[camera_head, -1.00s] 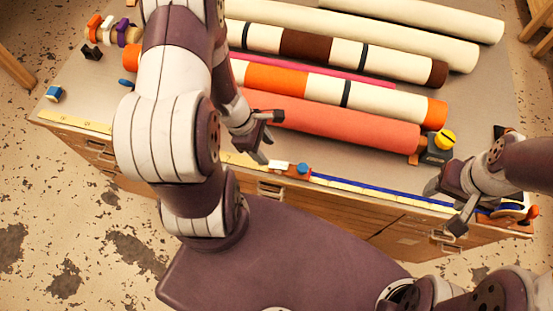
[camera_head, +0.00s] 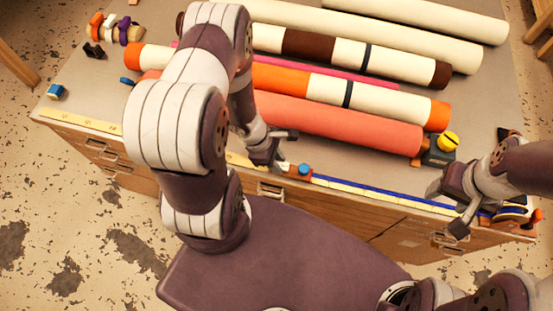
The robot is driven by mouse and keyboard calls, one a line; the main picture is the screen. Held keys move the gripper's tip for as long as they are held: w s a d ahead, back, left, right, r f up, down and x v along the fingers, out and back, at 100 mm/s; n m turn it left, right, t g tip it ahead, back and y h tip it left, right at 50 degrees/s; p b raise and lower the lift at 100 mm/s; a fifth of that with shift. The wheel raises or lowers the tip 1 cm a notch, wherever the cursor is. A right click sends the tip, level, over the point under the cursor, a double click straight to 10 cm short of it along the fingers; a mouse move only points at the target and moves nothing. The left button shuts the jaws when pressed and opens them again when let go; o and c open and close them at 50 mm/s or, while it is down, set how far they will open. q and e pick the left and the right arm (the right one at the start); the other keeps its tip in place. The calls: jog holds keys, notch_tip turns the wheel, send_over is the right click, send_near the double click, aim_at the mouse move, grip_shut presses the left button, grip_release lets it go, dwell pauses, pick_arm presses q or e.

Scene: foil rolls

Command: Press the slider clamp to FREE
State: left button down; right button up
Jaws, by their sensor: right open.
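A small slider with a blue knob (camera_head: 304,169) and an orange-brown body sits on the ruler rail along the table's front edge; I take it to be the slider clamp. Its left part is hidden behind my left gripper, and no FREE marking can be read. My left gripper (camera_head: 286,150) is open and empty, just left of and above the slider in the picture. Whether it touches the slider I cannot tell. My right gripper (camera_head: 448,209) is open and empty over the right part of the front edge.
Several rolls lie across the table, with a coral roll (camera_head: 345,130) nearest the rail. A dark block with a yellow knob (camera_head: 448,141) stands at that roll's right end. A blue strip (camera_head: 375,191) runs along the rail. A small blue block (camera_head: 57,92) stands at the left edge.

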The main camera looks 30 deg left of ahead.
pick_arm(q)
jog(key=shift+w+d+r+y, duration=0.1)
jog(key=shift+d+y, duration=0.25)
jog(key=shift+y, duration=0.45)
jog(key=shift+d+r+g+y, duration=0.2)
jog(key=shift+g+y, duration=0.2)
jog(key=shift+y, duration=0.2)
jog(key=shift+d+r+y+p, duration=0.1)
jog(key=shift+r+y+p, duration=0.05)
jog(key=shift+y+p, duration=0.45)
jog(key=shift+p, duration=0.35)
jog(key=shift+w+f+y, duration=0.15)
jog(key=shift+f+y, duration=0.1)
jog(key=shift+y, duration=0.05)
jog(key=c, duration=0.9)
grip_release()
